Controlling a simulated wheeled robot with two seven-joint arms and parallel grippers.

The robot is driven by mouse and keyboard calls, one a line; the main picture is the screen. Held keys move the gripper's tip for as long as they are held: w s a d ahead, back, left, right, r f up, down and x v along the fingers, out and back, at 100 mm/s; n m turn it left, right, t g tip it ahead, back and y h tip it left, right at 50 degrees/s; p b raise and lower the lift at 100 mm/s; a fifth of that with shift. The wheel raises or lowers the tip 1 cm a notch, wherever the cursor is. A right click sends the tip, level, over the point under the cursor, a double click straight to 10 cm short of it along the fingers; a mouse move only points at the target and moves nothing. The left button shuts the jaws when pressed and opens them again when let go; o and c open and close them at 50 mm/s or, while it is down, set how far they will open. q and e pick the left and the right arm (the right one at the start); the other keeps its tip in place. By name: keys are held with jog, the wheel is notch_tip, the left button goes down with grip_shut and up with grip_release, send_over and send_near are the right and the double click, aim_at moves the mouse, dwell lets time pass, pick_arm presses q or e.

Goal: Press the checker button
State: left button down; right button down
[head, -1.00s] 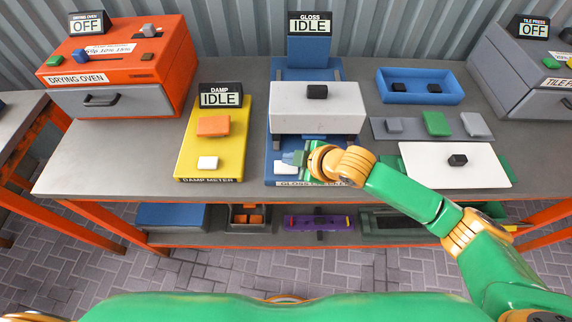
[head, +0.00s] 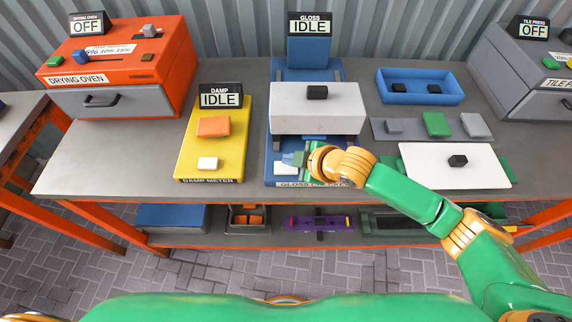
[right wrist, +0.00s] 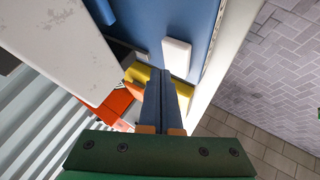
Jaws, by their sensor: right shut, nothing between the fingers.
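The gloss machine is a blue stand (head: 273,105) with a white block across it and a display (head: 310,27) reading IDLE. A white button (head: 284,168) sits at its front left, and its front label is partly hidden by my right arm. My right gripper (head: 294,158) is shut and empty, right by the button on its upper right side. In the right wrist view the white button (right wrist: 177,57) lies just beyond the shut fingertips (right wrist: 168,76). I cannot tell whether they touch. My left gripper is not in view.
The yellow damp meter (head: 188,145), with its own white button (head: 208,163), stands to the left. The white block (head: 290,105) overhangs behind my gripper. A white board (head: 425,165) with a black knob lies to the right. The grey table (head: 120,160) is bare at front left.

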aim_at(290, 169)
dwell(0.6)
jog(key=shift+f, duration=0.4)
jog(key=shift+f+b, duration=0.35)
jog(key=shift+f, duration=0.2)
dwell(0.4)
jog(key=shift+r, duration=0.1)
jog(key=shift+r+p, duration=0.85)
jog(key=shift+p, duration=0.3)
notch_tip(290, 169, up, 5)
jog(key=p, duration=0.5)
jog(key=shift+r+p, duration=0.15)
jog(key=shift+p, duration=0.25)
